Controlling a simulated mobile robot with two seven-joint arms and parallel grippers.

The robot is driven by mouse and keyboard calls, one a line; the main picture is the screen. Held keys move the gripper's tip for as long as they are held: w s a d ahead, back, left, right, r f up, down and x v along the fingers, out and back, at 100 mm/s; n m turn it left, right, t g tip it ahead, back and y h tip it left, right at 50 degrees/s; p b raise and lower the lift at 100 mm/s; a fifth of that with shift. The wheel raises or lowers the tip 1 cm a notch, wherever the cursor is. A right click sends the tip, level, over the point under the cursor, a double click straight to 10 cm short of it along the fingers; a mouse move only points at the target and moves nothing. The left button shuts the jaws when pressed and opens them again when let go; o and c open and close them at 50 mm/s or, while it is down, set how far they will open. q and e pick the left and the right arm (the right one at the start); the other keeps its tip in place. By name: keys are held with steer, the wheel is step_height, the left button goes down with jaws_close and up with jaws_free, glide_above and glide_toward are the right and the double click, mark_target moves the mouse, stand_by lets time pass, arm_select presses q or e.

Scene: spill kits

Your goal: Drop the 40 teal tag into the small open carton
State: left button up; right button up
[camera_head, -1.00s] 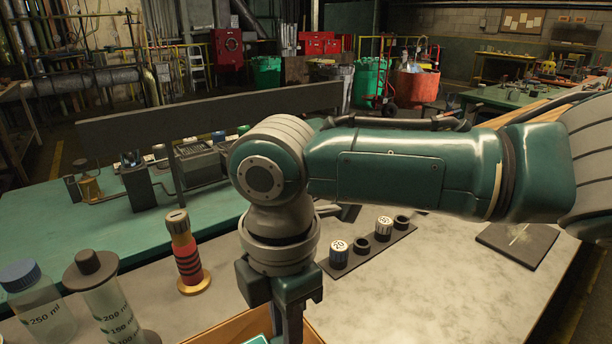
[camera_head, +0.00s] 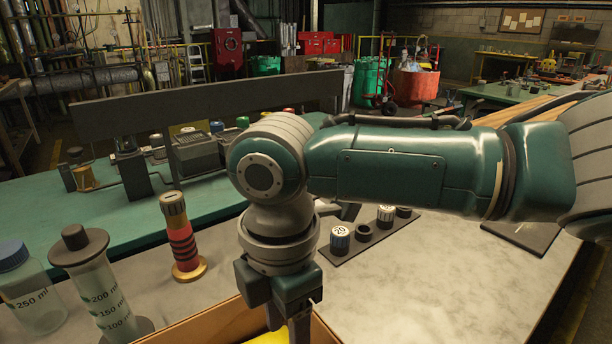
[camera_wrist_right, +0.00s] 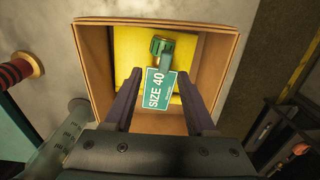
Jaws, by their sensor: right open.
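The teal tag (camera_wrist_right: 155,92) marked SIZE 40 shows in the right wrist view, with a green clip-like end at its top. It appears within the outline of the small open carton (camera_wrist_right: 98,60), over a yellow thing (camera_wrist_right: 127,48) inside. I cannot tell whether the tag rests on the yellow thing or is above it. My right gripper (camera_wrist_right: 161,78) is open, its fingers on either side of the tag with gaps between. In the head view my right gripper (camera_head: 297,322) points down over the carton (camera_head: 205,325), and the tag is hidden. My left gripper is not in view.
A red and black banded cylinder (camera_head: 181,240) and two clear bottles (camera_head: 100,290) marked in ml stand left of the carton. A dark strip (camera_head: 352,250) with several small round pieces lies behind my arm.

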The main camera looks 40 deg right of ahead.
step_height(320, 180, up, 10)
steer(key=p, duration=0.1)
stand_by(0.5)
